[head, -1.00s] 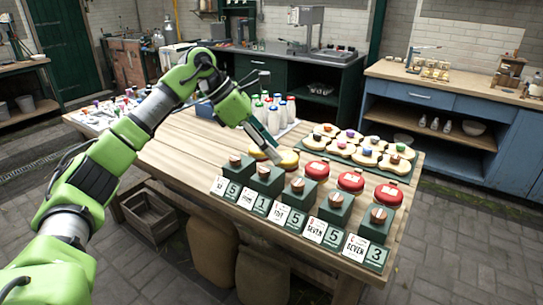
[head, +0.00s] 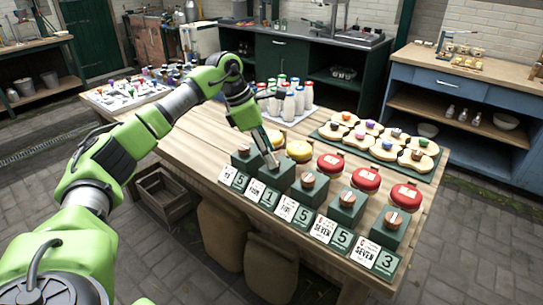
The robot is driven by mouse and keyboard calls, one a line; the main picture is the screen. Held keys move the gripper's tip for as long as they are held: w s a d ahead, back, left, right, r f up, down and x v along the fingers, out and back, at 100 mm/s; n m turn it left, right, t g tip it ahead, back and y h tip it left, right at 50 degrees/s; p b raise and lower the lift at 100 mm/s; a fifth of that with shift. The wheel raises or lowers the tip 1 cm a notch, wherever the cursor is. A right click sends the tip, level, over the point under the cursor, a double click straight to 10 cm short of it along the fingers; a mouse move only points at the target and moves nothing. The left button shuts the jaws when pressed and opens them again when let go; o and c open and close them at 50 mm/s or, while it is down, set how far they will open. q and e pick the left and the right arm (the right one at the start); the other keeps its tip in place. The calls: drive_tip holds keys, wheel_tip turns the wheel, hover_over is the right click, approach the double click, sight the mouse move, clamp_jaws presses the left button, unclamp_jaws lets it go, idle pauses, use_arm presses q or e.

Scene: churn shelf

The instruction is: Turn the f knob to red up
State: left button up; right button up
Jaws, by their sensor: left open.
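A row of dark green blocks with round wooden knobs stands along the table's front edge. Knobs show on the first block (head: 243,150), the third (head: 308,180), the fourth (head: 347,198) and the fifth (head: 392,219). My left gripper (head: 271,163) points down at the top of the second block (head: 268,181) and hides its knob. It is open; whether it touches the knob I cannot tell. White cards and green number plates (head: 387,263) lean before the blocks. Their print is too small to tell which knob is f. My right gripper is not in view.
Behind the blocks stand red round-topped items (head: 366,178) and yellow ones (head: 299,150). Farther back are bottles with coloured caps (head: 289,107) and a green mat with pale rounded pieces (head: 418,162). Bare wooden tabletop (head: 200,138) lies left of the blocks.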

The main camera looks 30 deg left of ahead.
use_arm(q)
drive_tip(key=shift+w+d+f, duration=0.1)
drive_tip(key=shift+d+f, duration=0.1)
drive_tip(key=shift+f, duration=0.3)
drive_tip(key=shift+w+d+f, duration=0.1)
drive_tip(key=shift+w+f, duration=0.05)
drive_tip(key=shift+f, duration=0.3)
drive_tip(key=c, duration=1.1)
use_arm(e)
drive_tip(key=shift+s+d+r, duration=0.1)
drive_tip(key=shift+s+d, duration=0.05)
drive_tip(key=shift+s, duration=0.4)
